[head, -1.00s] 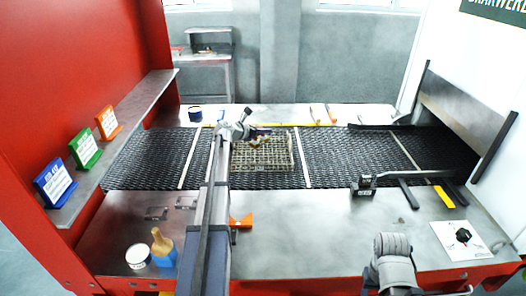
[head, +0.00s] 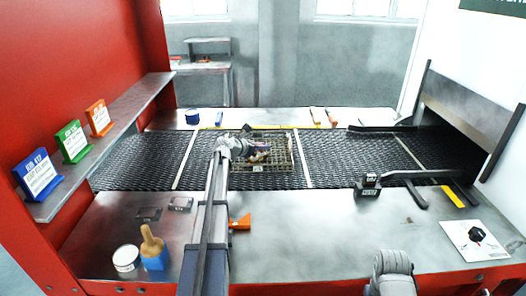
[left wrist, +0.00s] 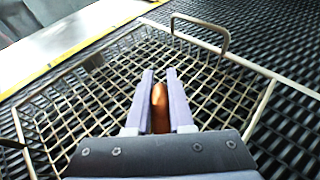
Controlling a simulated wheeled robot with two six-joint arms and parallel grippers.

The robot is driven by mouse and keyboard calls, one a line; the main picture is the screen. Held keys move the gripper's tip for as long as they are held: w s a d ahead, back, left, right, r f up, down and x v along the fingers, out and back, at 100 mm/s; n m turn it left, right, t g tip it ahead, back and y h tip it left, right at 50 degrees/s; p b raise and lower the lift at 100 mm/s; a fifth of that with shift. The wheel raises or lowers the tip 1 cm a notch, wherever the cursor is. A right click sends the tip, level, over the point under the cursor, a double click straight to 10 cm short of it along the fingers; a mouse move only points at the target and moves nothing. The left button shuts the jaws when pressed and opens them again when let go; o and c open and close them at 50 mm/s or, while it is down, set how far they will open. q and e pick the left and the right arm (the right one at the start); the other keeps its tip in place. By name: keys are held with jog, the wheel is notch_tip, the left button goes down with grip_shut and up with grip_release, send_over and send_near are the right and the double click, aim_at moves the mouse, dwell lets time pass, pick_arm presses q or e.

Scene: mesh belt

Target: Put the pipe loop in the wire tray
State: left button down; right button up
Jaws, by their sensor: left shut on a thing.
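The wire tray (head: 281,166) is a shallow mesh basket on the black mesh belt in the head view. In the left wrist view its mesh floor (left wrist: 105,98) spreads below and around my fingers. My left gripper (head: 252,150) is over the tray, shut on the copper-coloured pipe loop (left wrist: 160,108), which shows between the two fingers (left wrist: 160,92). Only a narrow part of the loop shows there; the rest is hidden. I cannot tell whether the loop touches the tray floor. My right gripper is not in view; only part of my right arm shows at bottom right.
The belt (head: 340,160) is clear right of the tray. A white tin (head: 126,259) and a brush in a blue holder (head: 154,250) stand on the front bench at left. A black block (head: 368,187) and dark bars (head: 415,192) lie at right.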

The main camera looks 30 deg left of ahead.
pick_arm(q)
jog(key=c, duration=0.8)
grip_release()
jog(key=shift+r, duration=0.1)
jog(key=shift+s+r, duration=0.15)
jog(key=shift+s, duration=0.2)
jog(key=p+v, duration=0.4)
jog(key=v, duration=0.6)
jog(key=shift+s+r, duration=0.1)
jog(key=shift+s, duration=0.05)
jog(key=shift+s+a+r+p, duration=0.15)
jog(key=shift+s+p, duration=0.15)
jog(key=shift+s, duration=0.15)
